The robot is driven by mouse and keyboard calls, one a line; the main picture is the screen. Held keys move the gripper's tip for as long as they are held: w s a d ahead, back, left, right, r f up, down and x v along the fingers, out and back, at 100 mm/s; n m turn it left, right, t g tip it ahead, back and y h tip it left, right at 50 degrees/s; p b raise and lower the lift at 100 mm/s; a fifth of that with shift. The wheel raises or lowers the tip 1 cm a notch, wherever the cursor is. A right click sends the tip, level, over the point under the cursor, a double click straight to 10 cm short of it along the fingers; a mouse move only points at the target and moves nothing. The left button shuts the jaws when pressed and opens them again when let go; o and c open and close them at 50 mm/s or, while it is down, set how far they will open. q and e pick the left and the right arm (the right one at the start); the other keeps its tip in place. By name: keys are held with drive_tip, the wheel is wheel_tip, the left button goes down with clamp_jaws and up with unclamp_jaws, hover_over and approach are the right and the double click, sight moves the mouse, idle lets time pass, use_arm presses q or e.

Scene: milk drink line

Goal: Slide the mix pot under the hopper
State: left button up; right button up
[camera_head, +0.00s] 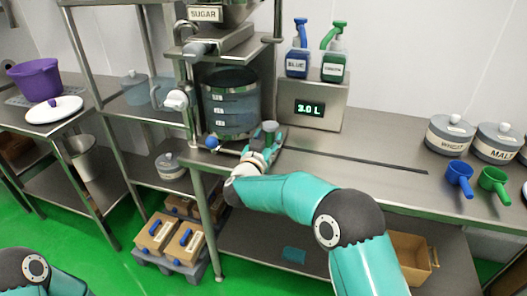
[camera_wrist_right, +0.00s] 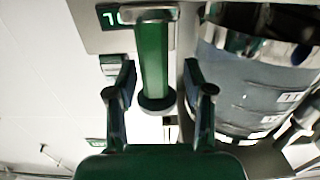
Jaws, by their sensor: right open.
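The mix pot (camera_head: 231,112), a grey-blue tub with white level marks, stands on the metal bench below the steel hopper (camera_head: 222,38) labelled SUGAR. In the right wrist view the pot (camera_wrist_right: 255,85) fills the right side. My right gripper (camera_head: 262,150) is low at the pot's right front side. In the wrist view its two fingers (camera_wrist_right: 160,95) are apart, with an upright green handle (camera_wrist_right: 153,55) between them. I see no clear grip on it. Whether this handle joins the pot is unclear. My left arm's edge shows at the bottom left; its gripper is out of view.
A box reading 3.0 L (camera_head: 311,108) carries blue (camera_head: 297,62) and green (camera_head: 334,66) spray bottles, right of the pot. Lidded tubs (camera_head: 450,134) and blue (camera_head: 459,179) and green scoops stand farther right. Bare bench lies between, with a dark slot (camera_head: 370,161).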

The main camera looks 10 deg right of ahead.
drive_tip(key=v, duration=1.1)
drive_tip(key=shift+s+d+f, duration=0.1)
drive_tip(key=shift+f, duration=0.05)
